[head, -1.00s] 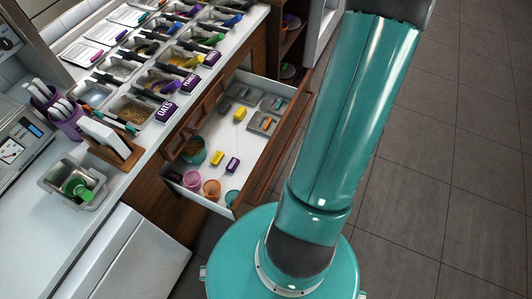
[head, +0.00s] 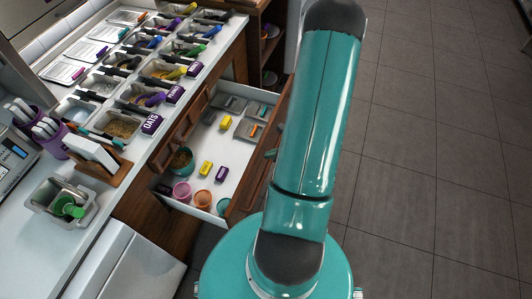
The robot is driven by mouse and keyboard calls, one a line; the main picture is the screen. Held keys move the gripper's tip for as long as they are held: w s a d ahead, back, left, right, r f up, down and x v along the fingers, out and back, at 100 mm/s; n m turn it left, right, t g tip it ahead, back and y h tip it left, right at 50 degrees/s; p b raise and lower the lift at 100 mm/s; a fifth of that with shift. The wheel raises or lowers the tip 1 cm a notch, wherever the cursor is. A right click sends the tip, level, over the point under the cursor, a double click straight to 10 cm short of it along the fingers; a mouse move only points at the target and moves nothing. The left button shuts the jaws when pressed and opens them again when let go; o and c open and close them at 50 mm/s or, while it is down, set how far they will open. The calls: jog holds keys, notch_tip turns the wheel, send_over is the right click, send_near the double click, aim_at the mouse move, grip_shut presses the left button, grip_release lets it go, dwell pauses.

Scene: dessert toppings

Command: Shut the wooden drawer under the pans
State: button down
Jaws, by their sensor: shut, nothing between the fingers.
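The wooden drawer (head: 252,168) stands pulled out from the counter, below the row of metal pans (head: 122,122). Its white inside shows several cups, yellow and purple boxes and grey trays. My teal arm (head: 318,115) rises in front of the drawer's right side and hides part of its wooden front. A small teal piece shows at the drawer's front edge, left of my arm; I cannot tell what part it is. My gripper's fingers are not visible, so I cannot see whether they touch the drawer.
The white counter (head: 32,250) holds a purple cup of utensils (head: 52,137), a wooden stand with white cards (head: 108,168) and a metal tub (head: 62,203) with a green item. An open shelf (head: 270,50) stands behind the drawer. The tiled floor (head: 440,150) at right is clear.

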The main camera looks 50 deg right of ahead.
jog(key=shift+w+a, duration=0.35)
jog(key=shift+w, duration=0.5)
jog(key=shift+w, duration=0.15)
jog(key=w+a, duration=0.4)
jog(key=w, duration=0.8)
jog(key=w+a, duration=0.5)
jog(key=w, duration=0.7)
jog(key=shift+w, duration=0.35)
jog(key=shift+s+d, duration=0.1)
jog(key=shift+d, duration=0.05)
